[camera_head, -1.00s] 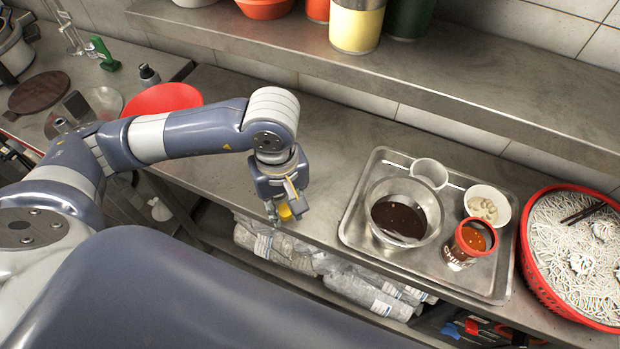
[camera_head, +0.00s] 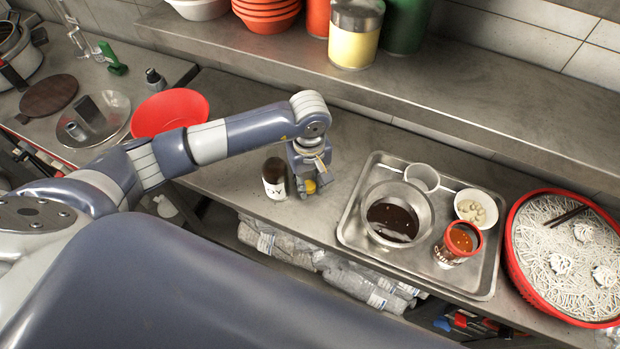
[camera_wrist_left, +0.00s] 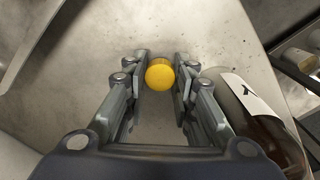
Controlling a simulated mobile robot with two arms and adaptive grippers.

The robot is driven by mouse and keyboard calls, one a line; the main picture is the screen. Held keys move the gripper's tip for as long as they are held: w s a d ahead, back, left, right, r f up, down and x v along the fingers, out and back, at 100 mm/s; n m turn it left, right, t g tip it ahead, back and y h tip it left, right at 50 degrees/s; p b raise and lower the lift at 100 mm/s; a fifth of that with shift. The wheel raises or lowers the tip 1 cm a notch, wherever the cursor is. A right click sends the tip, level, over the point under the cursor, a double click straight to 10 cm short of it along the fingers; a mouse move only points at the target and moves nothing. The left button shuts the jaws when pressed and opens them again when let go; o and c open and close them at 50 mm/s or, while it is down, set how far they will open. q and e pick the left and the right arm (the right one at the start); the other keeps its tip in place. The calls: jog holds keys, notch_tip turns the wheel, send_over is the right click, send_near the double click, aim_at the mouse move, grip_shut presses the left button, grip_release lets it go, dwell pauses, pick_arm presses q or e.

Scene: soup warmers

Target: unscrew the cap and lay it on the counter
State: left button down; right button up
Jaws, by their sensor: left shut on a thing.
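My left gripper (camera_head: 308,190) is shut on the yellow cap (camera_head: 310,186), low over the counter (camera_head: 232,165) between the bottle and the tray. In the left wrist view the cap (camera_wrist_left: 160,74) shows between the two fingers. I cannot tell whether the cap touches the counter. A dark bottle (camera_head: 274,178) with a white label stands upright on the counter just left of the gripper, with no cap seen on it. It also shows at the right of the left wrist view (camera_wrist_left: 258,118), beside the fingers. My right gripper is not in view.
A metal tray (camera_head: 352,238) to the right holds a pot of dark liquid (camera_head: 394,219), cups and a red-rimmed cup (camera_head: 458,242). A red basket of noodles (camera_head: 514,262) is further right. A red bowl (camera_head: 170,112) is at the left. A shelf (camera_head: 440,85) overhangs behind.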

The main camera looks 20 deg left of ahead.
pick_arm(q)
jog(key=shift+w+f+p, duration=0.15)
jog(key=shift+f+p, duration=0.1)
jog(key=shift+p, duration=0.05)
jog(key=shift+f, duration=0.3)
jog(key=shift+w+f, duration=0.1)
jog(key=shift+f, duration=0.05)
jog(key=c, duration=1.3)
grip_release()
jog(key=shift+c, duration=0.2)
